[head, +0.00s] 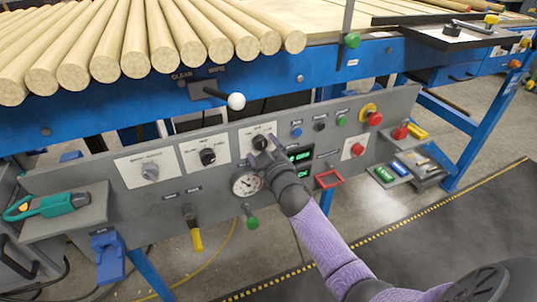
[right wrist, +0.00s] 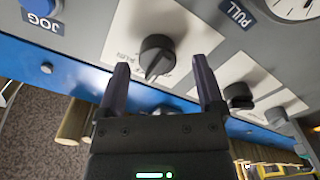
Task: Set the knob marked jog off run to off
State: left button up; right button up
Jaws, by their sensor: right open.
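A black knob (head: 259,141) sits on a white plate on the grey panel, just above the round gauge. It also shows in the right wrist view (right wrist: 157,57), its ridge slanting slightly from the picture's vertical. The lettering on its plate is too small and blurred to read. My right gripper (head: 265,150) is at this knob. In the right wrist view my open fingers (right wrist: 160,68) stand on either side of the knob, with gaps, and hold nothing. My left gripper is not in view.
Left of it are another black knob (head: 208,157) and a grey knob (head: 150,172). A blue button (head: 297,132), green displays and a red square frame (head: 329,179) lie to the right. A white-balled lever (head: 236,101) juts out above. Wooden rods lie on top.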

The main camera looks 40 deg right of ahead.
jog(key=p+v, duration=0.3)
jog(key=v, duration=0.5)
jog(key=s+a+f+m+g+y+p, duration=0.1)
jog(key=s+a+f+g+p, duration=0.3)
jog(key=s+f, duration=0.65)
jog(key=s+a+f+m+g+y+p, duration=0.1)
jog(key=s+a+f+g+y, duration=0.15)
jog(key=s+f+g, duration=0.55)
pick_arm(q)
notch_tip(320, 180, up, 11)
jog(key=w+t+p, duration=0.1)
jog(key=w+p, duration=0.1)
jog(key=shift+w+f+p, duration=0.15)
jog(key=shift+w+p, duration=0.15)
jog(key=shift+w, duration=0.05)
pick_arm(e)
jog(key=s+a+f+g, duration=0.1)
jog(key=s+f+g, duration=0.2)
jog(key=s, duration=1)
jog(key=s+f+g, duration=0.3)
jog(key=s+f, duration=0.2)
jog(key=s, duration=0.9)
jog(key=shift+s+a, duration=0.25)
jog(key=shift+a, duration=0.15)
jog(key=shift+f, duration=0.15)
